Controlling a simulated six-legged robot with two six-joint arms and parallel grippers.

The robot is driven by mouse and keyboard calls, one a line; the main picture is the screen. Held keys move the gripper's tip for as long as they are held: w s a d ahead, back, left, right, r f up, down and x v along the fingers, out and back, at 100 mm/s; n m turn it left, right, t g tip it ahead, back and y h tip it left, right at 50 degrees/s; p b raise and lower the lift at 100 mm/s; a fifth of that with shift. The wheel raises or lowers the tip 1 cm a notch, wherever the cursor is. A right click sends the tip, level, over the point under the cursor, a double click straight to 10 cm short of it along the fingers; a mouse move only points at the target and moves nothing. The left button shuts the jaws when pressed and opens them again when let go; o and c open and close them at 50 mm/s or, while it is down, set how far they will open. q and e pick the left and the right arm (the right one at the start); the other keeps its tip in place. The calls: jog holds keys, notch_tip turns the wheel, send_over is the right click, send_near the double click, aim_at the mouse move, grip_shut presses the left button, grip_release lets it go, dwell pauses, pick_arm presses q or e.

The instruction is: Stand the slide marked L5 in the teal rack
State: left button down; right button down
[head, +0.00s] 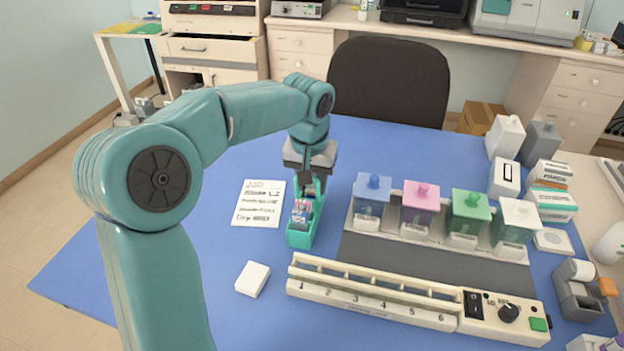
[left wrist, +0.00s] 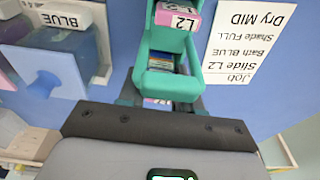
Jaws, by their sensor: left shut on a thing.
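The teal rack (head: 300,238) stands on the blue mat, left of the coloured baths. In the left wrist view the rack (left wrist: 170,82) holds a slide with a pink end marked L2 (left wrist: 178,18). Several slide edges show deeper inside. My left gripper (head: 309,182) is over the far end of the rack, pointing down. In the left wrist view it is shut on a slide with a pink end (left wrist: 158,101), at the rack's end wall. The held slide's mark is not readable, and its lower part is hidden. No mark L5 can be read. My right gripper is not in view.
A job card (head: 259,204) lies left of the rack; it reads Slide L2, Bath BLUE. Blue (head: 372,199), pink (head: 420,202), green (head: 468,213) and white baths stand right. A numbered rail (head: 370,304) and white block (head: 253,279) lie in front.

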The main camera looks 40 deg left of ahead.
pick_arm(q)
jog(key=shift+a+f, duration=0.1)
jog(key=shift+f, duration=0.25)
jog(key=c, duration=0.7)
grip_release()
jog(key=shift+r, duration=0.15)
notch_tip(320, 180, up, 16)
jog(key=s+d+p, duration=0.1)
jog(key=s+p, duration=0.1)
jog(key=shift+d+p, duration=0.15)
jog(key=shift+p, duration=0.25)
jog(key=shift+s, duration=0.2)
